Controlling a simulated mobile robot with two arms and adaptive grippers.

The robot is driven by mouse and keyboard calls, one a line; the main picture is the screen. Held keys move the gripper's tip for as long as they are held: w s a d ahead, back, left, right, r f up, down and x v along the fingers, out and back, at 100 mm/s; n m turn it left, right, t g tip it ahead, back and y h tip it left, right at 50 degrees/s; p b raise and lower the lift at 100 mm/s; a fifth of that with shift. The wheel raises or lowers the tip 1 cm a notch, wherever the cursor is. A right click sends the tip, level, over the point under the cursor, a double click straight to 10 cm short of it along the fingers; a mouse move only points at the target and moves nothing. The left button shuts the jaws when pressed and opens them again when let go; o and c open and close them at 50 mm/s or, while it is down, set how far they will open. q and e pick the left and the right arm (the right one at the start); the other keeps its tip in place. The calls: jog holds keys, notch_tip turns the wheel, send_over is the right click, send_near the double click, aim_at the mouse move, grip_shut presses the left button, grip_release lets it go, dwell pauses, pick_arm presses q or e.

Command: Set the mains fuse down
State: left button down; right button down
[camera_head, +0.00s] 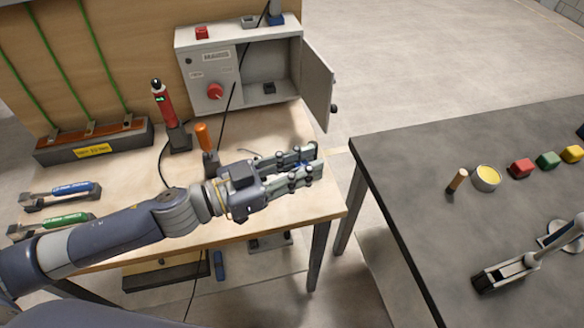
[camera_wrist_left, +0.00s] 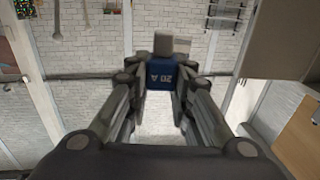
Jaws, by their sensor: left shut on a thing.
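My left gripper (camera_head: 304,164) reaches over the right end of the wooden bench, in front of the grey mains box (camera_head: 212,78). It is shut on the mains fuse. In the left wrist view the fuse (camera_wrist_left: 160,77) is a blue block with a grey end, marked "20 A", held between both fingers. In the head view only a trace of blue shows between the fingers. The box door (camera_head: 318,85) stands open, with a small dark socket (camera_head: 268,88) inside.
A red tester (camera_head: 161,103) and an orange-handled tool (camera_head: 203,137) stand upright on the bench (camera_head: 130,200). Blue-handled and green-handled tools lie at left. Across a gap, a dark table (camera_head: 400,165) carries a yellow-filled cup (camera_head: 486,178) and coloured blocks.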

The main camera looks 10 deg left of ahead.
pick_arm(q)
jog(key=shift+w+d+r+m+g+h, duration=0.2)
jog(key=shift+d+m+g+h, duration=0.1)
jog(key=shift+d+g, duration=0.1)
jog(key=shift+w+d+r+m+g+h, duration=0.1)
jog(key=shift+w+d+m+g+h, duration=0.1)
jog(key=shift+d+m+g, duration=0.15)
jog(key=shift+d, duration=0.1)
